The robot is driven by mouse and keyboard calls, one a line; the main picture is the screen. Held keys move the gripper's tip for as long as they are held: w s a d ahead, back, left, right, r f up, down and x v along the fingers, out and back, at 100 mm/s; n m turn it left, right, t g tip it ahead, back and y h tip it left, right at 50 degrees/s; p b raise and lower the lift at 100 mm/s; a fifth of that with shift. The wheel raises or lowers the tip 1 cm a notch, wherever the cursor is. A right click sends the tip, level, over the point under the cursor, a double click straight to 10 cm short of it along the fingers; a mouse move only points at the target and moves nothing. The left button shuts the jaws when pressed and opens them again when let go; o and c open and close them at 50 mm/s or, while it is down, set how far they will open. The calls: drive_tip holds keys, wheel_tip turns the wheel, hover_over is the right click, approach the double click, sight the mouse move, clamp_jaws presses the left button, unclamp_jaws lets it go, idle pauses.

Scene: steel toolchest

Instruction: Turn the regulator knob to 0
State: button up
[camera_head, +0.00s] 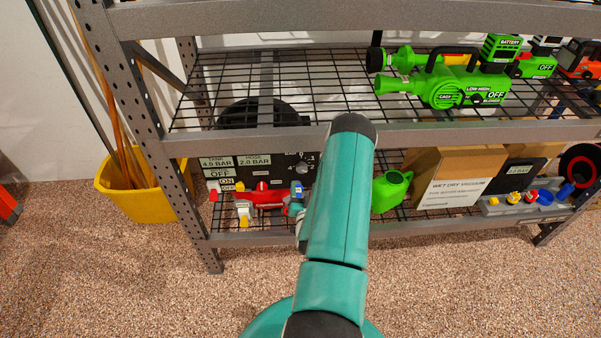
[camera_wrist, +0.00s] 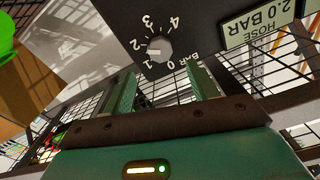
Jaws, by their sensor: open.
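The regulator knob (camera_wrist: 158,50) is a grey round dial with a white pointer on a dark panel (camera_wrist: 205,18). Its scale runs 0 to 4, marked BAR. The pointer faces left in the wrist view, near the 2. The HOSE label (camera_wrist: 255,22) reads 2.0 BAR. In the head view, the panel (camera_head: 265,166) is on the lower shelf, and the knob is small and unclear. My gripper (camera_wrist: 161,70) is open. Its green fingers stand apart just below the knob in the wrist view, with nothing between them. My arm hides much of the gripper in the head view.
The upper wire shelf (camera_head: 330,85) with its front beam is above the panel. Red and yellow hardware (camera_head: 262,199) sits below it. A green watering can (camera_head: 390,191) and a cardboard box (camera_head: 445,170) stand to the right. A yellow bucket (camera_head: 140,200) stands left of the rack.

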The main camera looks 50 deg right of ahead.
sight(302, 170)
drive_tip(key=x, duration=0.8)
drive_tip(key=c, duration=1)
